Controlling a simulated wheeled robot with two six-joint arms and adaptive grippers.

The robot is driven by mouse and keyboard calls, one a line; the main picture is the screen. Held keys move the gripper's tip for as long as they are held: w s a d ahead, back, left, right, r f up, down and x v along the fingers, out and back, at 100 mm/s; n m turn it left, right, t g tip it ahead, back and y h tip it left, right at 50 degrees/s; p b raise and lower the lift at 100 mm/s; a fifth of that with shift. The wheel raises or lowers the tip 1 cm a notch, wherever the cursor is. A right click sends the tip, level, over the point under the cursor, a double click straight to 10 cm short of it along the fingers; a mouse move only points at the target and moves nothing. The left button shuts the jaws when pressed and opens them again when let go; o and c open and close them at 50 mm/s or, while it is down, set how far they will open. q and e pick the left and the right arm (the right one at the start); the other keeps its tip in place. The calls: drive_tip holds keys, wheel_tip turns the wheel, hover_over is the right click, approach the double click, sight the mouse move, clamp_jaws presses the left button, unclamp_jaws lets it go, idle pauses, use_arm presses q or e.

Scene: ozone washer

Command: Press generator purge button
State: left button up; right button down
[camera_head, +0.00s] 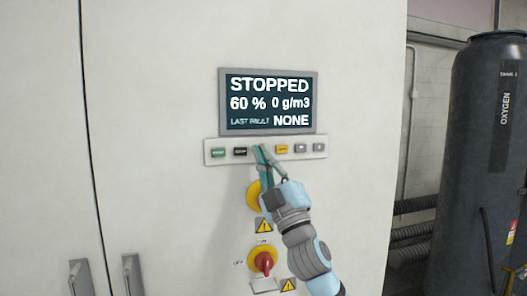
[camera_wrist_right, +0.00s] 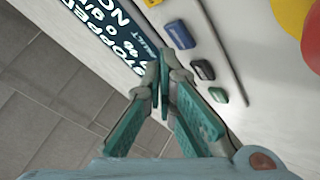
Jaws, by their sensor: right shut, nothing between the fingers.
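A narrow pale button strip (camera_head: 212,158) sits on the cabinet below the display. It carries a green button (camera_head: 218,153), a black one (camera_head: 240,152), a yellow one (camera_head: 282,149) and two grey ones at the right. The labels are too small to tell which is purge. My right gripper (camera_head: 260,150) is shut and empty, its fingertips over the strip between the black and yellow buttons. In the right wrist view a blue button (camera_wrist_right: 180,35) shows just beyond the fingertips (camera_wrist_right: 164,68); the head view hides it behind the gripper. Contact cannot be told. My left gripper is not in view.
The display (camera_head: 267,101) reads STOPPED, 60 %, 0 g/m3, last fault NONE. Below the strip are a yellow round plate (camera_head: 254,196), partly hidden by my arm, and a red rotary switch (camera_head: 264,262). Door handles are at lower left; a dark oxygen tank (camera_head: 482,130) stands right.

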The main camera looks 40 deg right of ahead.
idle(0.4)
drive_tip(key=shift+w+d, duration=0.1)
drive_tip(key=shift+w, duration=0.35)
drive_tip(key=shift+w+d, duration=0.15)
drive_tip(key=shift+w, duration=0.2)
idle(0.6)
drive_tip(key=shift+s, duration=0.1)
drive_tip(key=shift+s+a, duration=0.25)
drive_tip(key=shift+s, duration=0.4)
drive_tip(key=s, duration=0.1)
drive_tip(key=s+a, duration=0.1)
drive_tip(key=s, duration=0.1)
drive_tip(key=s+b, duration=0.1)
drive_tip(key=shift+s+a, duration=0.3)
drive_tip(key=shift+s, duration=0.05)
idle(0.8)
